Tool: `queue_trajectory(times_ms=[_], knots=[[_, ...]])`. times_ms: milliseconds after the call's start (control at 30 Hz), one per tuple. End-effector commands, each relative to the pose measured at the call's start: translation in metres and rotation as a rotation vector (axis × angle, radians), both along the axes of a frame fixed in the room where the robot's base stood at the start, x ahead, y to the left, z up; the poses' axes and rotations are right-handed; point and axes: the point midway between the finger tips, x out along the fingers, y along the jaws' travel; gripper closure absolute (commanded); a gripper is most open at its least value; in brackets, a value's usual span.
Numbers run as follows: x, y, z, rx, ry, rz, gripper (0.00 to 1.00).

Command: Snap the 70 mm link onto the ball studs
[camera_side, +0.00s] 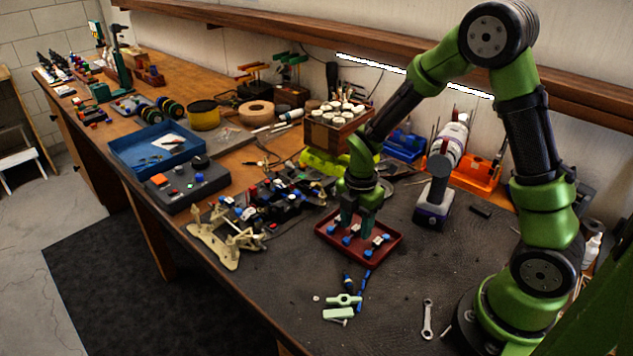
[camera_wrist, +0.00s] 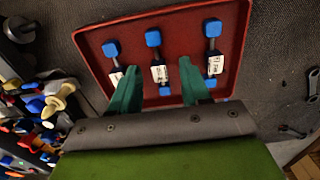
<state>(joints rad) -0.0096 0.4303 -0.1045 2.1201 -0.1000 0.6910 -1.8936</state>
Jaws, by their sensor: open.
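Three links lie side by side in a red tray (camera_side: 345,254), which also shows in the wrist view (camera_wrist: 182,26). Each has blue ends, a dark rod and a white label too small to read. They are the left link (camera_wrist: 111,49), the middle link (camera_wrist: 153,38) and the right link (camera_wrist: 212,29). My gripper (camera_side: 358,229) points down over the tray, open. In the wrist view its green fingers (camera_wrist: 160,92) stand on either side of the middle link, apart from it. The car chassis (camera_side: 285,197) sits left of the tray; I cannot make out its ball studs.
A cordless driver (camera_side: 436,190) stands right of the tray. Small tools and pale green parts (camera_side: 340,313) lie in front, with a wrench (camera_side: 427,318) to their right. A grey control box (camera_side: 188,184) and blue tray (camera_side: 125,157) are at left.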

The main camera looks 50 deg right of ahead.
Motion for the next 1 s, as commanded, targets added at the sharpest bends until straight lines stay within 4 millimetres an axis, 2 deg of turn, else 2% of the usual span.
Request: queue_trajectory(times_ms=[267, 567, 867, 1000], knots=[[0.0, 0.0, -0.004, 0.0, -0.001, -0.001, 0.53], [0.0, 0.0, -0.004, 0.0, -0.001, -0.001, 0.99], [0.0, 0.0, -0.003, 0.0, -0.001, -0.001, 1.0], [0.001, 0.0, 0.009, 0.001, -0.006, -0.001, 1.0]])
